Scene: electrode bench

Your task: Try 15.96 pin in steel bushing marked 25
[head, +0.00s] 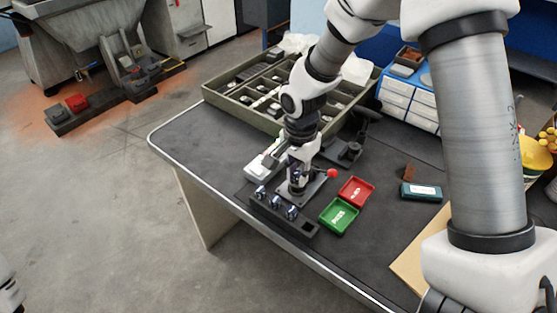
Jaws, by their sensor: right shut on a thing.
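My right gripper (297,178) points down over a dark fixture plate (314,188) with a red knob (333,173). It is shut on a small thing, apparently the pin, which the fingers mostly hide. A dark rack (268,211) stands just in front, with several small shiny metal pieces in a row and a dark square opening at its right end. No marking such as 25 or 15.96 can be read. The steel bushing cannot be told apart at the fixture under the gripper. My left gripper does not show.
A green tray (338,216) and a red tray (356,191) lie right of the fixture. A teal-framed device (421,191) lies further right. A compartmented box (240,112) and blue-and-white drawers (408,101) stand at the back. The bench's left part is clear.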

